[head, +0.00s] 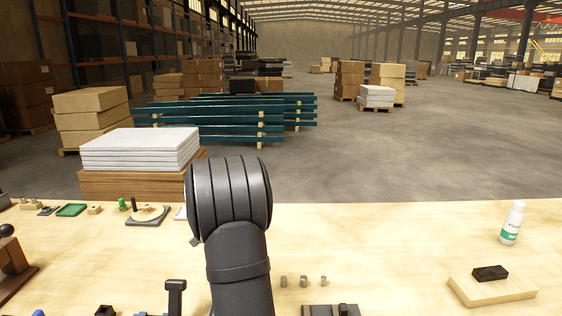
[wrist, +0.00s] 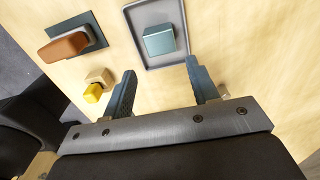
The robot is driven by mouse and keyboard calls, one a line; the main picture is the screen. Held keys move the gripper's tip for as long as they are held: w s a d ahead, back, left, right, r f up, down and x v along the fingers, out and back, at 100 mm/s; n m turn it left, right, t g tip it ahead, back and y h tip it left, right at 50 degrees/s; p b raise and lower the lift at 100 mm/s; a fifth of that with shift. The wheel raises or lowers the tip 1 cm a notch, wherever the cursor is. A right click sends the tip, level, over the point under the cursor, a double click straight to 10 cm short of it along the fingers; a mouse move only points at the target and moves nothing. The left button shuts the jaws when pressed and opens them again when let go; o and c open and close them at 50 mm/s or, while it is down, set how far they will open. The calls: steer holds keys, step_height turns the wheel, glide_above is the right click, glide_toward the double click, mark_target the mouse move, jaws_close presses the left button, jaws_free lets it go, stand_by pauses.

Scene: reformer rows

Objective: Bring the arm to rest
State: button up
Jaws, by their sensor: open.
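In the wrist view my gripper (wrist: 160,70) is open, with its two fingers apart and nothing between them. The fingers are over the light wooden bench (wrist: 240,45). Just ahead of the fingertips a teal block (wrist: 160,40) sits in a shallow grey tray (wrist: 142,15). In the head view my dark arm rises in the middle over the bench top (head: 400,235), and the gripper itself is not visible there.
In the wrist view an orange-brown block (wrist: 63,47) on a dark base and a yellow piece (wrist: 92,93) lie left. In the head view a white bottle (head: 512,224) and a wooden block (head: 492,292) stand right. Small metal cylinders (head: 303,281) sit beside my arm.

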step_height(320, 180, down, 12)
steer(key=shift+r, duration=0.1)
steer(key=r, duration=0.3)
steer(key=d+r, duration=0.1)
steer(key=r, duration=0.1)
steer(key=shift+r, duration=0.2)
steer(key=s+d+r, duration=0.3)
steer(key=d+r, duration=0.3)
steer(key=d, duration=0.4)
steer(key=shift+w+d+f+n, duration=0.65)
steer(key=shift+d+f+n, duration=0.3)
steer(key=shift+n, duration=2)
steer(key=shift+w+d+f+n, duration=0.65)
steer(key=shift+f+n, duration=0.45)
steer(key=shift+n, duration=1.9)
steer(key=shift+w+d+f+n, duration=0.6)
steer(key=shift+d+f+n, duration=0.4)
steer(key=shift+n, duration=1.95)
steer(key=shift+a, duration=0.1)
steer(key=shift+s+a+r+m, duration=0.3)
steer(key=shift+a+r+m, duration=0.2)
steer(key=shift+m, duration=1.05)
steer(key=shift+s+a+r+m, duration=0.35)
steer(key=shift+r+m, duration=0.3)
steer(key=shift+m, duration=0.95)
steer(key=shift+s+a+r+m, duration=0.25)
steer(key=shift+a+r+m, duration=0.25)
steer(key=shift+m, duration=1.05)
